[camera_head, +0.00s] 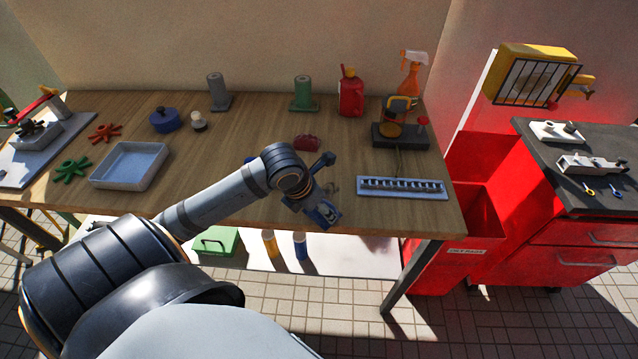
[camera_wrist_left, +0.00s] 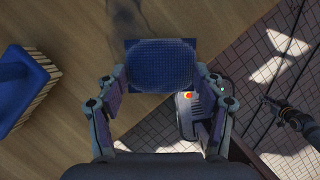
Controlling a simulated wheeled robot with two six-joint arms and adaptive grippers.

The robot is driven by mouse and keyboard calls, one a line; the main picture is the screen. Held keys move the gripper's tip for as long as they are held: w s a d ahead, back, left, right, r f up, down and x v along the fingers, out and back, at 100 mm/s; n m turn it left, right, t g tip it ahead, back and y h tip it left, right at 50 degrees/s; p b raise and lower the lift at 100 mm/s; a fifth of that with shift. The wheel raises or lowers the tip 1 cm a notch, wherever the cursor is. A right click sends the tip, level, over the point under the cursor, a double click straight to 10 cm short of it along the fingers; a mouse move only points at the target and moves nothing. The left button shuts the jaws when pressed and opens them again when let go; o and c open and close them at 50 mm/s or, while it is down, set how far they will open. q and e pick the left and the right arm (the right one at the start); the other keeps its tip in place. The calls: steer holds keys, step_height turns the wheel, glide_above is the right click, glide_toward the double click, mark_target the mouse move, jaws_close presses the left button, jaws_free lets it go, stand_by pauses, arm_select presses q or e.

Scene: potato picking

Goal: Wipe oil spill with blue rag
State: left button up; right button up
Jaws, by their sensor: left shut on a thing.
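My left gripper (camera_head: 324,213) is above the front edge of the wooden workbench, right of the middle in the head view. In the left wrist view the left gripper (camera_wrist_left: 158,88) is shut on the blue rag (camera_wrist_left: 160,62), a textured square pad between its fingers. In the head view the gripper mostly hides the rag. A dark smear (camera_wrist_left: 125,16), which looks like the oil spill, lies on the wood just beyond the rag in the wrist view. I cannot tell whether the rag touches the wood.
On the workbench (camera_head: 225,202) are a pale blue tray (camera_head: 130,164), a blue pot (camera_head: 164,120), a dark red object (camera_head: 307,143) and a grey socket rack (camera_head: 402,187). A red bin (camera_head: 470,215) stands right of the bench. A blue object (camera_wrist_left: 22,85) is left of the gripper.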

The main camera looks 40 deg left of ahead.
arm_select(q)
steer(key=shift+s+d+f, duration=0.1)
steer(key=shift+s+f, duration=0.05)
steer(key=shift+s, duration=0.15)
steer(key=shift+w, duration=0.2)
steer(key=shift+w+a+b, duration=0.4)
steer(key=shift+w, duration=0.2)
steer(key=shift+w+a+b, duration=0.35)
steer(key=shift+w+b, duration=0.05)
steer(key=shift+w, duration=0.15)
steer(key=shift+w+a+r, duration=0.2)
steer(key=shift+w+a, duration=0.05)
steer(key=shift+w, duration=0.15)
